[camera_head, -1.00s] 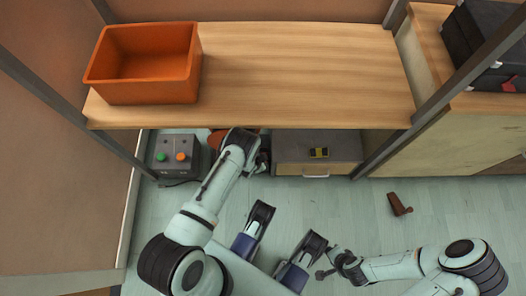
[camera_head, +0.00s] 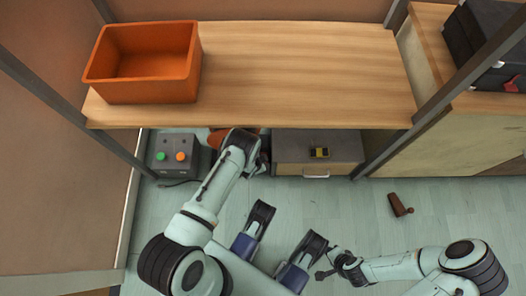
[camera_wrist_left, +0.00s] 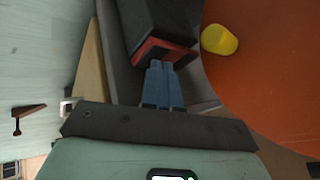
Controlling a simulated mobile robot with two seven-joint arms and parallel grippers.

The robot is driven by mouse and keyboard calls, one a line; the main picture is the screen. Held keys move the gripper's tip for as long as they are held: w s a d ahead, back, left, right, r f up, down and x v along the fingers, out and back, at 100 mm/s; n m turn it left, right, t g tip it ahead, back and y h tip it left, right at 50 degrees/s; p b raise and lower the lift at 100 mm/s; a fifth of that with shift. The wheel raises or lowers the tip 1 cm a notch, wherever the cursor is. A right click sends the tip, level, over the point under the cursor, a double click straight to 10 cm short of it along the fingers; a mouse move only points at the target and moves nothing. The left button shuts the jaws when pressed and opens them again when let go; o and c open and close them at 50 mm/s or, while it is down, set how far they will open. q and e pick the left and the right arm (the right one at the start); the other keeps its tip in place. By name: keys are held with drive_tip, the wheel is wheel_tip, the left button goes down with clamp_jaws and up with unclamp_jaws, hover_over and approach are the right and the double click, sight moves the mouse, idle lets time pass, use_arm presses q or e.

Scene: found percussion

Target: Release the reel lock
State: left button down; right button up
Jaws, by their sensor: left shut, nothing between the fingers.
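A large orange round surface, seemingly the reel (camera_wrist_left: 275,75), fills the right of the left wrist view. A small part of it (camera_head: 217,138) shows under the bench edge in the head view. A yellow knob (camera_wrist_left: 219,39) sits on it. My left gripper (camera_wrist_left: 163,68) is shut and empty, its blue fingertips at or very close to the red edge (camera_wrist_left: 165,50) of a black block (camera_wrist_left: 165,22). Contact is unclear, and I cannot tell whether this block is the lock. In the head view the left fingertips are hidden. My right gripper (camera_head: 321,274) is low, over my base; its jaw state is unclear.
The wooden bench (camera_head: 300,70) overhangs the left hand and carries an orange bin (camera_head: 150,85). A grey box (camera_head: 172,158) with green and orange buttons stands left of the arm. A drawer unit (camera_head: 290,150) stands to the right. A brown object (camera_head: 399,204) lies on open floor.

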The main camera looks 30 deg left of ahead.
idle(0.4)
use_arm(q)
drive_tip(key=shift+w+r+p, duration=0.1)
drive_tip(key=shift+r+p, duration=0.5)
drive_tip(key=shift+r, duration=0.25)
drive_tip(key=shift+r, duration=0.1)
drive_tip(key=r+p, duration=0.2)
drive_tip(key=r, duration=0.1)
drive_tip(key=r+p, duration=0.1)
drive_tip(key=shift+w+a+r, duration=0.25)
drive_tip(key=shift+w+r, duration=0.1)
